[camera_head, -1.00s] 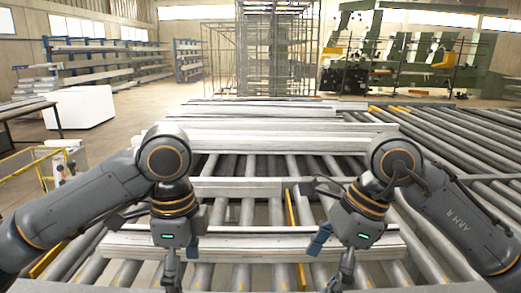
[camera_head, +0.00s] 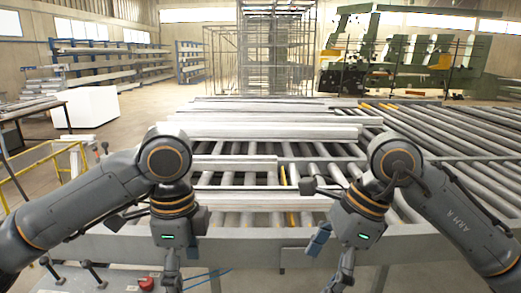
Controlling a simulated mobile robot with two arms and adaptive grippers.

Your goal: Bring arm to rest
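My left arm comes in from the left, bent at its elbow, and its gripper (camera_head: 181,262) hangs down in front of the bench's front rail (camera_head: 265,245). Its fingers are seen nearly edge-on, so their gap is unclear; I see nothing held. My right arm mirrors it from the right. Its gripper (camera_head: 331,258) hangs down with a blue fingertip and a dark finger apart, open and empty. Both grippers appear apart from the metal profiles. A long profile (camera_head: 262,131), a shorter one (camera_head: 236,161) and a front one (camera_head: 260,200) lie across the rollers.
The roller bed (camera_head: 450,165) extends to the back right. A panel with a red button (camera_head: 147,284) is at the lower left. Yellow railing (camera_head: 35,165), a white block (camera_head: 85,107) and a green machine (camera_head: 400,50) stand farther off. Floor is open at the left.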

